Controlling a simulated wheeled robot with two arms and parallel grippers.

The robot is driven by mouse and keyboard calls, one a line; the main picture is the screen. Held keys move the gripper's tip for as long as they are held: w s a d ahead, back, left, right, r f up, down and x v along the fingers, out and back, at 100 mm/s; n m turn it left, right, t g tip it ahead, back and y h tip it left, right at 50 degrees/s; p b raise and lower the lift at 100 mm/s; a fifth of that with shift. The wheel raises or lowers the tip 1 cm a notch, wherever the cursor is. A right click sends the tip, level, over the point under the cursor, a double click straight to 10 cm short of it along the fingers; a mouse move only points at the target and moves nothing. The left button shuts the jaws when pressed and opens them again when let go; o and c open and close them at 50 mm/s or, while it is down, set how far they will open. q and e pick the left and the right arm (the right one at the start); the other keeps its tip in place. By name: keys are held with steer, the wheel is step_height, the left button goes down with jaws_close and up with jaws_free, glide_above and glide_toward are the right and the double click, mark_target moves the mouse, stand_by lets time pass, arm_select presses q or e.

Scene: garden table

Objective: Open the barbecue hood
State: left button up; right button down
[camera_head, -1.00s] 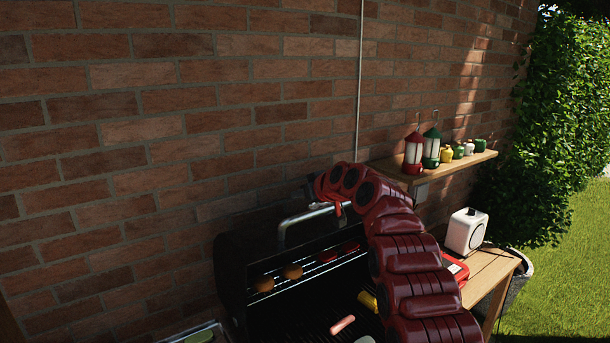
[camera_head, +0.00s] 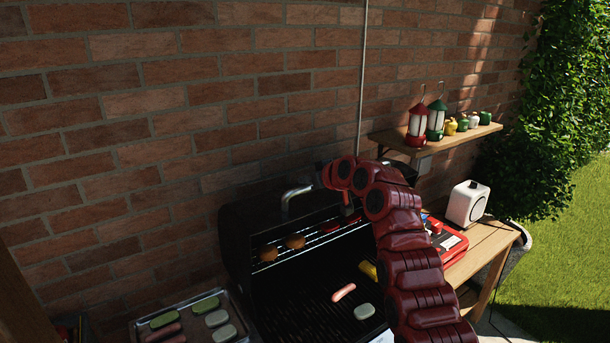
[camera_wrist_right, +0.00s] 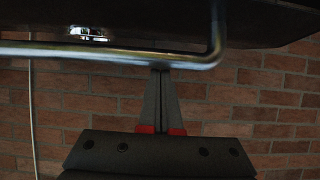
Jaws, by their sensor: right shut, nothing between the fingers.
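The barbecue's black hood (camera_head: 236,250) stands raised and tilted back against the brick wall in the head view. The grill inside is exposed. The metal hood handle (camera_head: 297,191) sticks out from the hood's upper front, its right part hidden behind my right arm. In the right wrist view the handle bar (camera_wrist_right: 110,54) crosses near the top and bends up to the hood at right. My right gripper (camera_wrist_right: 161,73) is shut and empty, its fingertips right by the bar; I cannot tell whether they touch it. My left gripper is not in view.
Food lies on the grill (camera_head: 310,305) and upper rack. A food tray (camera_head: 233,303) stands at left. At right are a wooden side table (camera_head: 488,262), a red case (camera_head: 446,243) and a white box (camera_head: 466,204). A wall shelf (camera_head: 445,140) holds lanterns and jars.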

mark_target(309, 191)
stand_by(0.3)
steer(key=s+d+f+b, duration=0.1)
steer(key=s+f+b, duration=0.1)
steer(key=b, duration=0.4)
steer(key=shift+s+d+t+y, duration=0.15)
steer(key=shift+d+t+y, duration=0.15)
steer(key=shift+d+t, duration=0.1)
steer(key=s+d+b, duration=0.2)
steer(key=s+b, duration=0.1)
steer(key=shift+f+t, duration=0.2)
steer(key=shift+t, duration=0.1)
